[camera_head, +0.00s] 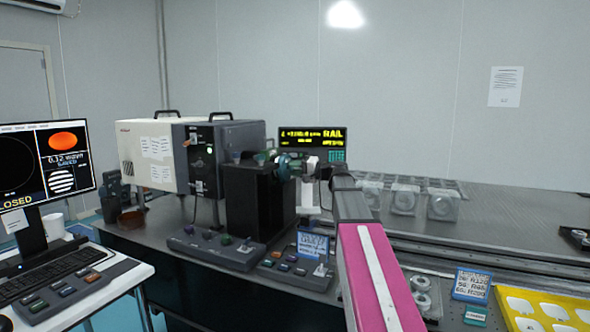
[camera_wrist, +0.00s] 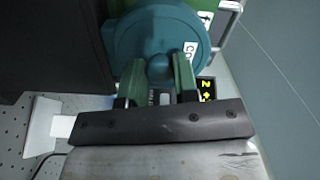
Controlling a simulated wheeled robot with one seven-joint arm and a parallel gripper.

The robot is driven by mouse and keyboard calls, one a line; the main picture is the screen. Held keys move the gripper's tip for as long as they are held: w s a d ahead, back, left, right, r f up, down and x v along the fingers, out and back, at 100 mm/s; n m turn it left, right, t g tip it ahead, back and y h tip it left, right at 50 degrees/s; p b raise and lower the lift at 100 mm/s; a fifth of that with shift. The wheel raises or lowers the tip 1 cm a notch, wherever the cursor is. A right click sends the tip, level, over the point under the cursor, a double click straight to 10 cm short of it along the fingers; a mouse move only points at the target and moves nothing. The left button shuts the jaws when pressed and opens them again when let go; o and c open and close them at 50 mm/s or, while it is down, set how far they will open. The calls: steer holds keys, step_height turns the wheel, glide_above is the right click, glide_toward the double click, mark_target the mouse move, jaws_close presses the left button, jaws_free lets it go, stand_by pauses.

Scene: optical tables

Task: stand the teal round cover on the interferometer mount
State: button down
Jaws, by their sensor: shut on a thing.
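The teal round cover (camera_wrist: 155,35) fills the top middle of the wrist view, with a round knob at its centre and a white label on its right side. My gripper (camera_wrist: 158,76) is shut on the knob, its two green fingers on either side of it. In the head view the cover (camera_head: 284,166) is small and edge-on at my gripper (camera_head: 296,167), beside the top of a tall black stand (camera_head: 255,205), apparently the interferometer mount. A green part shows behind the cover. I cannot tell whether the cover touches the mount.
A grey and white instrument box (camera_head: 160,155) stands behind to the left. A lit yellow readout (camera_head: 313,138) is behind my gripper. Control boxes (camera_head: 217,248) lie in front of the stand. Clear cases (camera_head: 403,199) and a yellow tray (camera_head: 570,300) are to the right.

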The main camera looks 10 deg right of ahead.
steer(key=shift+f, duration=0.1)
jaws_free()
stand_by(0.3)
steer(key=v, duration=0.8)
stand_by(0.8)
steer(key=shift+s, duration=0.1)
